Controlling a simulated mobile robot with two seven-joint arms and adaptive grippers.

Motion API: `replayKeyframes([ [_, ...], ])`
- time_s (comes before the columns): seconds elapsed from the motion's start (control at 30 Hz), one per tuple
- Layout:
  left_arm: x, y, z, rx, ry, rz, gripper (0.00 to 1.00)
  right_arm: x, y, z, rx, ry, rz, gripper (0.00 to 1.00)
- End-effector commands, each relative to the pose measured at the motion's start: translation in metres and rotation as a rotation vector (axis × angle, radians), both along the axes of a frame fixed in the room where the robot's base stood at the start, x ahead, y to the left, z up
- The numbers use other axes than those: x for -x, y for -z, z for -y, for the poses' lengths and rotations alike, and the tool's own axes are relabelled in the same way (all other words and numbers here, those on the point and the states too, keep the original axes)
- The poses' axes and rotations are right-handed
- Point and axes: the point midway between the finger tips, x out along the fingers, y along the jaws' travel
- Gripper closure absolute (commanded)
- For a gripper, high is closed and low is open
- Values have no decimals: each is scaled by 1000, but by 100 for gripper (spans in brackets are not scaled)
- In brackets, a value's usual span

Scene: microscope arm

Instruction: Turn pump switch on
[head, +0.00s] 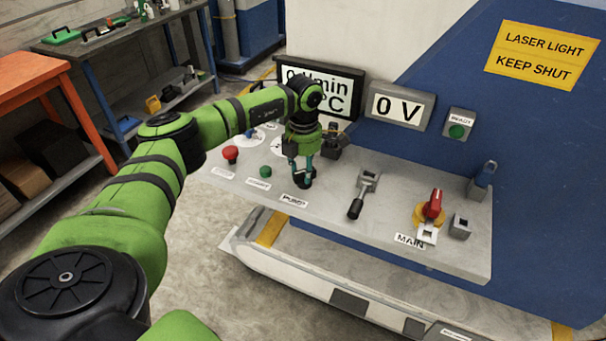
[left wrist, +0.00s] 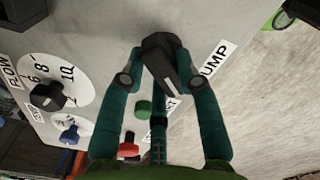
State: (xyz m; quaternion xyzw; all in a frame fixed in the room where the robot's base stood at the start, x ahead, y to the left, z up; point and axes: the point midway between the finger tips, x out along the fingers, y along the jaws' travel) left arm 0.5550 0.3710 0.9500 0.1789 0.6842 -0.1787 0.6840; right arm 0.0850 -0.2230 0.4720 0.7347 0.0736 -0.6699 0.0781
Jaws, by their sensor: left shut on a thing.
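The pump switch (left wrist: 163,55) is a black knob beside the PUMP label (left wrist: 217,58) in the left wrist view. In the head view the PUMP label (head: 294,200) lies at the panel's front edge, just below the knob. My left gripper (left wrist: 156,72) has its teal fingers on both sides of the knob and is shut on it. In the head view my left gripper (head: 303,174) points down at the panel and partly hides the knob. My right gripper is not in view.
The grey panel (head: 335,233) also holds a red button (head: 230,154), a green button (head: 265,171), a black-handled lever (head: 362,194) and a red MAIN switch (head: 433,205). Displays stand behind, one reading 0 V (head: 397,110). A flow dial (left wrist: 47,95) is nearby.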

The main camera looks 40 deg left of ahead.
Motion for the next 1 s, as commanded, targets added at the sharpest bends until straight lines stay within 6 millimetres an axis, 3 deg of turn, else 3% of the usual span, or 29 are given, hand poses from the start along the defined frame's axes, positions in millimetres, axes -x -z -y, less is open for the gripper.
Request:
replayKeyframes([
  [0.6,-3,1,2,1,572,1,100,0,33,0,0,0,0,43],
  [1.0,-3,0,4,0,813,1,100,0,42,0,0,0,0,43],
])
